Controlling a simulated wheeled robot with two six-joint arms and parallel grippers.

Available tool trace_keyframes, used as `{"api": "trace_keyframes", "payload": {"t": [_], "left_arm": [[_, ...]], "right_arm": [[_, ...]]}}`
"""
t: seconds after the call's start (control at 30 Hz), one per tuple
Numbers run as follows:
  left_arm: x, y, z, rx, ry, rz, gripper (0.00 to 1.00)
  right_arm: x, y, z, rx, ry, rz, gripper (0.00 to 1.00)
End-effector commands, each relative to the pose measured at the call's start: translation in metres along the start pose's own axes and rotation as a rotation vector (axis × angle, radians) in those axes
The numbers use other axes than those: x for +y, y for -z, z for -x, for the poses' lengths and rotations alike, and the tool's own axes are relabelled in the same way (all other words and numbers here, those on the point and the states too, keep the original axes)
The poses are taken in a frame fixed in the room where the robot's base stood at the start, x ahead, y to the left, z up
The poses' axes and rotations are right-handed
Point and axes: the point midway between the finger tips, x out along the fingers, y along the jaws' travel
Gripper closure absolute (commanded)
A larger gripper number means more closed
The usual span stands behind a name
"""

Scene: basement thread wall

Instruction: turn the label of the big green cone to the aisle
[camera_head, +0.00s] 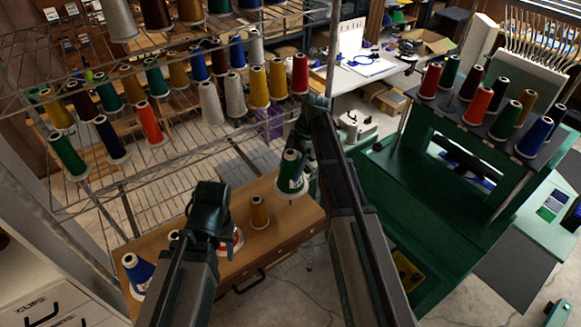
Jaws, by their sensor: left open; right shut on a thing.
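A big green cone (289,178) with a white label patch on its lower right side is at the right end of the wooden cabinet top (185,232). It looks upright; I cannot tell whether its base touches the top. My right gripper (298,146) is shut on it near its upper part, and the fingers are partly hidden by my arm. My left gripper (212,212) is open over the middle of the wooden top, beside a red-and-white cone (236,242) that it partly hides.
A small brown cone (258,213) stands between my grippers, and a blue cone (136,270) stands at the left end. A wire shelf (185,155) with several cones, including another green one (68,156), is behind. A green machine (440,190) carrying cones is at right.

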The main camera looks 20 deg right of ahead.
Motion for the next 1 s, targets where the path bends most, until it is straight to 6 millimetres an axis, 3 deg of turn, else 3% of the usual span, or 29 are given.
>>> {"api": "trace_keyframes", "payload": {"t": [0.87,0.9,1.0], "left_arm": [[0.0003,0.0002,-0.0038,0.0,0.0,0.0,0.55],[0.0003,0.0002,-0.0038,0.0,0.0,0.0,0.55],[0.0004,0.0002,-0.0038,0.0,0.0,0.0,0.55]], "right_arm": [[-0.0003,-0.001,-0.0037,0.0,0.006,0.016,1.0],[-0.0003,-0.001,-0.0037,0.0,0.006,0.016,0.16],[-0.0003,-0.001,-0.0037,0.0,0.006,0.016,0.0]]}}
